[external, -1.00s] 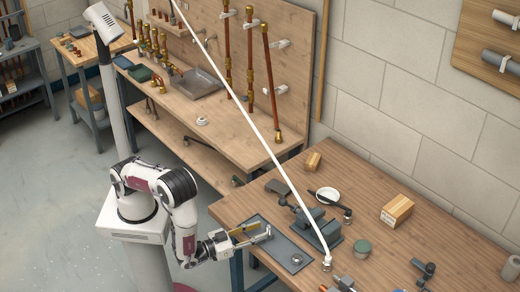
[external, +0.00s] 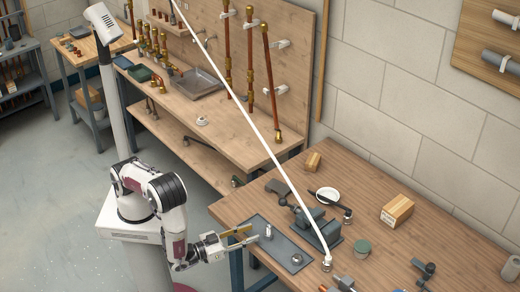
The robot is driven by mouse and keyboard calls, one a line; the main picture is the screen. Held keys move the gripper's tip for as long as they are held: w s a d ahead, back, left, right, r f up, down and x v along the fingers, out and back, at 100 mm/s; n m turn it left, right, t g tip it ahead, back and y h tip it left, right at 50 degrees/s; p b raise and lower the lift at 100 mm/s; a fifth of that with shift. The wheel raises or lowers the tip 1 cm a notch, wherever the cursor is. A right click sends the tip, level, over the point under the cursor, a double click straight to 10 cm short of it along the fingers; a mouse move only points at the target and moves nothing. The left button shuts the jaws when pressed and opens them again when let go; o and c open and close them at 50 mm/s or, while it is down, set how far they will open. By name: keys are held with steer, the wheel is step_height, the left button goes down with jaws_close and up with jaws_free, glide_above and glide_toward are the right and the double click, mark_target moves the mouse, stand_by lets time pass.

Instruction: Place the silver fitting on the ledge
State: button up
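A small silver fitting (external: 268,231) stands upright near the far left end of a flat dark grey tray (external: 277,246) on the right-hand bench. My gripper (external: 253,235) is just left of it, at the bench's left edge. Its two fingers look spread, with a gap between their tips and the fitting, and nothing shows between them. A second, round silver piece (external: 296,259) lies on the same tray, nearer its right end. I cannot tell for sure which surface is the ledge.
A dark vise (external: 318,230) stands right behind the tray. A white slanting pole (external: 250,125) crosses the view and ends by the tray's right side. A green round tin (external: 362,247), a wooden block (external: 397,210) and tools lie farther right.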

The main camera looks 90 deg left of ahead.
mark_target(268, 232)
steer(key=shift+o, duration=0.5)
steer(key=shift+f, duration=0.15)
steer(key=shift+w+d+f+n+y, duration=0.2)
steer(key=shift+w+n+y, duration=0.1)
steer(key=shift+w+n, duration=0.15)
steer(key=shift+w+d+n+g+y, duration=0.3)
steer(key=shift+w+n+g+y, duration=0.2)
steer(key=shift+n+y, duration=0.25)
steer(key=shift+w+d+n+g+y, duration=0.3)
steer(key=shift+w+n+g+y, duration=0.15)
steer(key=shift+n+y, duration=0.25)
steer(key=shift+w+d+n+g+y, duration=0.2)
steer(key=shift+d+n+g+y, duration=0.05)
steer(key=shift+n+g+y, duration=0.3)
steer(key=shift+w+d+n+g+y, duration=0.2)
steer(key=shift+n+g+y, duration=0.25)
steer(key=shift+g, duration=0.15)
steer(key=shift+s+d+g+y, duration=0.15)
steer(key=shift+g+y, duration=0.15)
steer(key=shift+g, duration=0.3)
steer(key=shift+s+d+g+y, duration=0.15)
steer(key=shift+g+y, duration=0.1)
steer(key=shift+g, duration=0.35)
steer(key=shift+a, duration=0.1)
